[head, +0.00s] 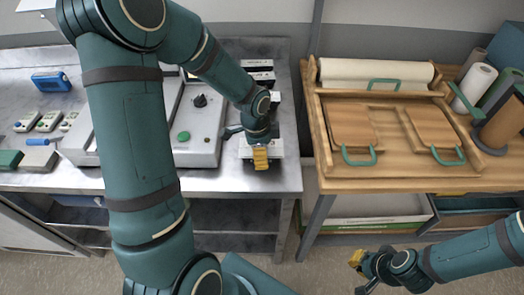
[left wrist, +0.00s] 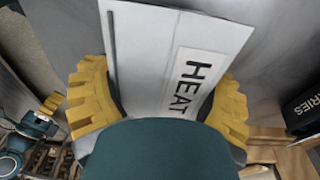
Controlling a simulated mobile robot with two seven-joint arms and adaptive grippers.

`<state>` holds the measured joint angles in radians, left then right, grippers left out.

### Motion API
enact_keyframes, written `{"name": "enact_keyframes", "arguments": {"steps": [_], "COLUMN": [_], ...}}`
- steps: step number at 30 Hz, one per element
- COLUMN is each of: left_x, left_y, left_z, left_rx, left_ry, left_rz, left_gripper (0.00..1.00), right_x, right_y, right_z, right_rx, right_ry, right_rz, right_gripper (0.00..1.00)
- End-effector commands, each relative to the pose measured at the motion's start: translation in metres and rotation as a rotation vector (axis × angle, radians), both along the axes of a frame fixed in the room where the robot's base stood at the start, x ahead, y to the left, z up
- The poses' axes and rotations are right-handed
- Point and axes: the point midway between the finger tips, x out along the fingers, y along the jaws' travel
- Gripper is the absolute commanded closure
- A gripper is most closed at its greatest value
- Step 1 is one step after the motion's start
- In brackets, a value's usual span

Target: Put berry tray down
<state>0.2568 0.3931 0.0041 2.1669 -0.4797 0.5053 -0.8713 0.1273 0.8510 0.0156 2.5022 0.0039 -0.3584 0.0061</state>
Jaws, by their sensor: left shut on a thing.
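My left gripper (head: 261,155) is over the front right part of the metal bench. In the left wrist view its yellow fingers (left wrist: 158,100) stand on both sides of a pale, flat-faced thing with a white label reading HEAT (left wrist: 187,82), and they are shut on it. In the head view a white piece (head: 277,146) shows beside the fingers at bench level; whether it touches the bench is unclear. A dark thing lettered "RIES" (left wrist: 303,106) is at the right of the left wrist view. I cannot make out a berry tray for certain. My right gripper (head: 358,265) is low, before the wooden table.
A grey machine with a green button (head: 184,136) stands left of my left gripper. Black-labelled things (head: 258,64) are behind it. The wooden table (head: 400,184) at right holds two boards (head: 350,125) with green handles and a paper roll (head: 376,72).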

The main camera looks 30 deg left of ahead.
Motion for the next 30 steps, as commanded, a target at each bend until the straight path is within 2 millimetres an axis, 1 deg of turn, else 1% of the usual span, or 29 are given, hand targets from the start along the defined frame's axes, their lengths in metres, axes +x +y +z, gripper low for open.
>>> {"name": "enact_keyframes", "arguments": {"steps": [1,2,3,12,16,20,24,30], "left_x": [0.0,0.0,0.0,0.0,0.0,-0.001,-0.003,-0.005], "left_y": [0.0,0.0,0.0,0.0,0.001,0.003,0.006,0.01], "left_z": [-0.003,-0.002,-0.002,-0.001,0.007,0.029,0.059,0.096], "left_rx": [0.0,0.0,0.0,0.0,0.001,0.001,0.001,0.0], "left_ry": [0.0,0.0,0.0,0.0,-0.001,-0.002,-0.004,-0.004], "left_rz": [0.0,0.0,0.0,0.0,0.0,0.001,0.001,0.0], "left_gripper": [0.66,0.15,0.01,0.0,0.0,0.0,0.0,0.0], "right_x": [0.0,-0.001,-0.001,0.0,0.001,0.002,0.004,0.007], "right_y": [0.0,0.0,0.0,0.0,0.0,0.0,-0.001,-0.001], "right_z": [-0.002,-0.002,-0.001,-0.001,0.003,0.008,0.015,0.022], "right_rx": [0.0,0.0,0.0,0.0,0.0,-0.001,-0.002,-0.003], "right_ry": [0.001,0.002,0.001,0.001,-0.001,-0.004,-0.009,-0.015], "right_rz": [0.0,0.001,0.0,0.0,-0.001,-0.004,-0.008,-0.012], "right_gripper": [1.0,1.0,1.0,1.0,1.0,1.0,1.0,1.0]}}
